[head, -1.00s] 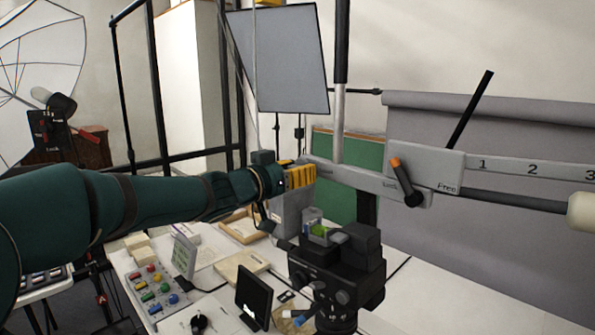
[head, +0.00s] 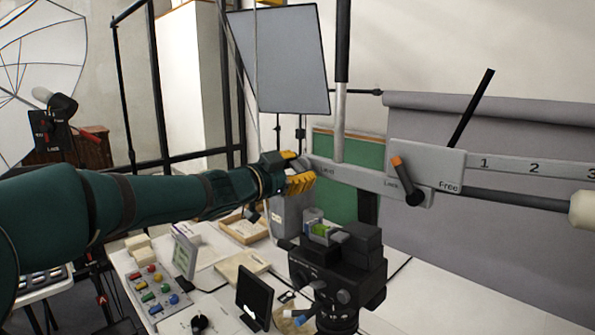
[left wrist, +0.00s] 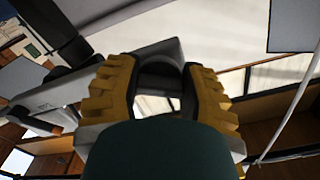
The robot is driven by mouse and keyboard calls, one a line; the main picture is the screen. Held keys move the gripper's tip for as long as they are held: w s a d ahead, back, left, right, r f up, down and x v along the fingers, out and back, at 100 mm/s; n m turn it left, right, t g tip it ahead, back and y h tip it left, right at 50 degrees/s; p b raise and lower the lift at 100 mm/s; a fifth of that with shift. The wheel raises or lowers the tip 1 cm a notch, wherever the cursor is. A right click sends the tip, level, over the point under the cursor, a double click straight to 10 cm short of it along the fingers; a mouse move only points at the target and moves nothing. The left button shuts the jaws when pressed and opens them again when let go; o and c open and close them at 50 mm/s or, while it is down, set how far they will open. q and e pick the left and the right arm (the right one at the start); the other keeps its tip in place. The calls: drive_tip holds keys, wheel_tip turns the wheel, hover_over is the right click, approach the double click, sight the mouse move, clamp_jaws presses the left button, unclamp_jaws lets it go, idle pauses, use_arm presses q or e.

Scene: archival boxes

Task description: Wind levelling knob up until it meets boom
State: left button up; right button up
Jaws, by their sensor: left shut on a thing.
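The boom (head: 350,176) is a grey horizontal arm running from my left gripper to a plate marked Lock and Free. My left gripper (head: 301,178), with yellow fingers, is at the boom's left end. In the left wrist view its two ribbed fingers (left wrist: 160,84) are on either side of a dark grey rounded part, apparently the levelling knob (left wrist: 160,82), and are shut on it. The grey boom body shows beyond the fingers. The fingers hide much of the knob, and I cannot tell whether it touches the boom. My right gripper is not in view.
A black camera (head: 335,265) sits below the boom. An orange-tipped lever (head: 405,180) is on the boom plate. The white table (head: 420,300) holds a button panel (head: 155,288), a small black screen (head: 254,298) and boxes. A grey light panel (head: 280,60) hangs behind.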

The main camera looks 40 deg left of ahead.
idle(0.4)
use_arm(q)
drive_tip(key=o, duration=1.2)
drive_tip(key=s+a, duration=0.1)
drive_tip(key=s, duration=1.1)
